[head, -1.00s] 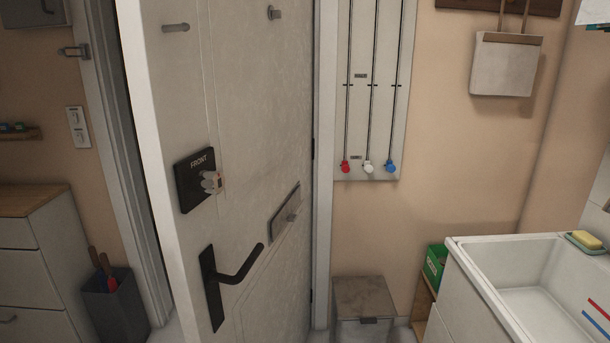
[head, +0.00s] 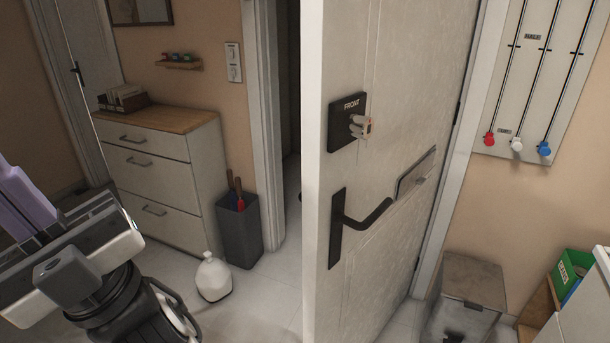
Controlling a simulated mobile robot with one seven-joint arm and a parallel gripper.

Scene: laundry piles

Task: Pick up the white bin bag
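The white bin bag (head: 214,278) stands on the pale tiled floor in the head view, left of the open door. It is small and rounded, with a gathered, tied-looking top. My gripper (head: 24,208) is at the left edge of the view, to the left of the bag and apart from it in the picture. A pale purple piece shows at its end, cut off by the frame edge. I cannot tell whether that piece is part of the fingers or something held, nor whether the fingers are open or shut.
The open door (head: 385,170), marked FRONT, stands just right of the bag. A dark grey umbrella bin (head: 238,235) and a white drawer cabinet (head: 165,185) are behind the bag. A lidded box (head: 472,285) is at the right. Floor in front of the bag is clear.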

